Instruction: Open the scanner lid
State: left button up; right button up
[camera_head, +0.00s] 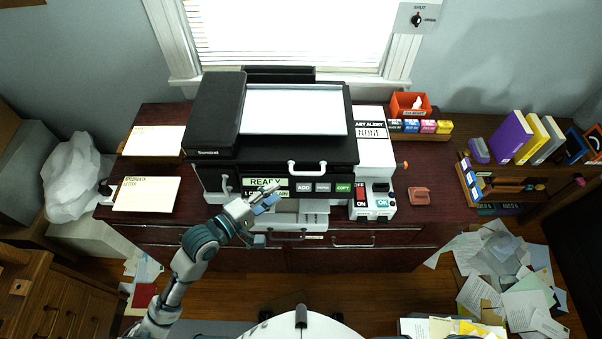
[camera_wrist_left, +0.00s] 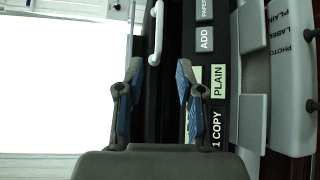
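The black printer-scanner (camera_head: 300,150) stands on the dark cabinet below the window. Its top lies flat, with a pale rectangular panel (camera_head: 294,110) and a raised black block at its left. A white handle (camera_head: 307,168) sticks out from the top's front edge; it also shows in the left wrist view (camera_wrist_left: 155,32). My left gripper (camera_head: 268,198) is in front of the control panel, left of and below the handle. In the left wrist view the gripper (camera_wrist_left: 158,72) has its fingers apart, empty, with the handle ahead of the gap, untouched. My right gripper is not in view.
The control panel (camera_head: 310,187) with labelled buttons is under the handle. A white unit (camera_head: 374,150) with switches stands at the right. Labelled paper stacks (camera_head: 146,194) lie left on the cabinet, and a red stapler-like object (camera_head: 419,196) lies right. Papers litter the floor.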

aim_at(306, 173)
pick_arm(q)
jog(key=x, duration=0.7)
jog(key=d+x, duration=0.1)
jog(key=x, duration=0.3)
jog(key=shift+s+d+r, duration=0.1)
jog(key=shift+s, duration=0.2)
jog(key=shift+w, duration=0.2)
jog(key=shift+w+a, duration=0.1)
jog(key=shift+a, duration=0.45)
jog(key=shift+d, duration=0.6)
grip_shut()
jog(key=shift+d, duration=0.1)
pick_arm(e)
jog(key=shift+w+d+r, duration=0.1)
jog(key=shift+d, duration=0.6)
